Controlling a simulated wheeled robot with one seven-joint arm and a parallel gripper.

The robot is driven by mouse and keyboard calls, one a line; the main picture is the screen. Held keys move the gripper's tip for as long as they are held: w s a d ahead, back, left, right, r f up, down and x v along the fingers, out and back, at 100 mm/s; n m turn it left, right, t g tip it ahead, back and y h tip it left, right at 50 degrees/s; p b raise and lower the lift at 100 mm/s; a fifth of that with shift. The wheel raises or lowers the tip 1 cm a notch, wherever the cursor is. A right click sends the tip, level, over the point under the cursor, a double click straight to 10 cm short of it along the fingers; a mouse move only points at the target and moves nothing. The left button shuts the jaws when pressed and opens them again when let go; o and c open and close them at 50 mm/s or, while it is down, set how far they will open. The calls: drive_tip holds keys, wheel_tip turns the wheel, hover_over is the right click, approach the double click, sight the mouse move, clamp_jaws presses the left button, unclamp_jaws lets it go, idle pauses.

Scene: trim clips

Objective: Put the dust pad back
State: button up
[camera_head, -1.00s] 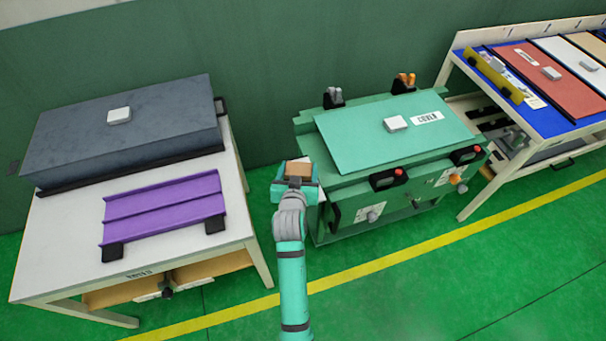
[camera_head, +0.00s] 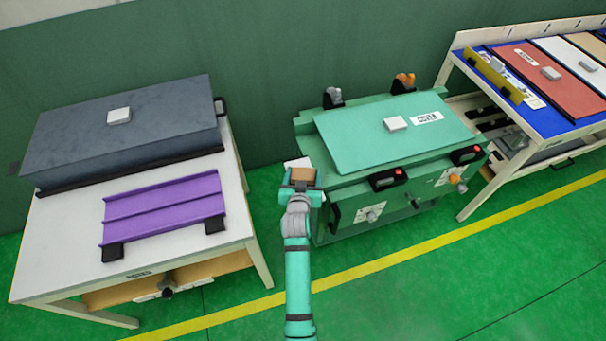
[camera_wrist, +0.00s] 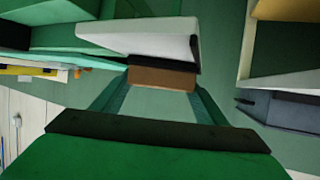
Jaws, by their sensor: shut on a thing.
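My gripper (camera_head: 302,187) is shut on a brown block with a pale white slab at its far side, which I take to be the dust pad (camera_head: 303,173). It is held up beside the left end of the green machine. In the wrist view the brown part (camera_wrist: 162,77) sits between the fingertips, and the white slab (camera_wrist: 138,39) extends beyond it. Whether the pad touches the machine cannot be told.
A green machine with a sloped lid (camera_head: 370,145) is right of my gripper. A pale table (camera_head: 65,240) at left bears a dark grey box (camera_head: 150,130) and a purple channelled piece (camera_head: 165,205). A blue-topped bench (camera_head: 555,120) stands at right. Green floor lies between.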

drive_tip(key=shift+f, duration=0.15)
drive_tip(key=o, duration=1.1)
drive_tip(key=shift+o, duration=0.2)
drive_tip(key=shift+s+r, duration=0.15)
drive_tip(key=shift+r, duration=0.05)
drive_tip(key=s+a+r+y, duration=0.1)
drive_tip(key=s, duration=2.9)
drive_tip(key=s+r+t, duration=0.1)
drive_tip(key=s+r, duration=0.3)
drive_tip(key=s, duration=0.5)
drive_tip(key=s+r, duration=0.5)
drive_tip(key=s, duration=0.3)
drive_tip(key=shift+s+d+n+t, duration=0.35)
drive_tip(key=shift+d+n+t, duration=0.05)
drive_tip(key=shift+d, duration=0.05)
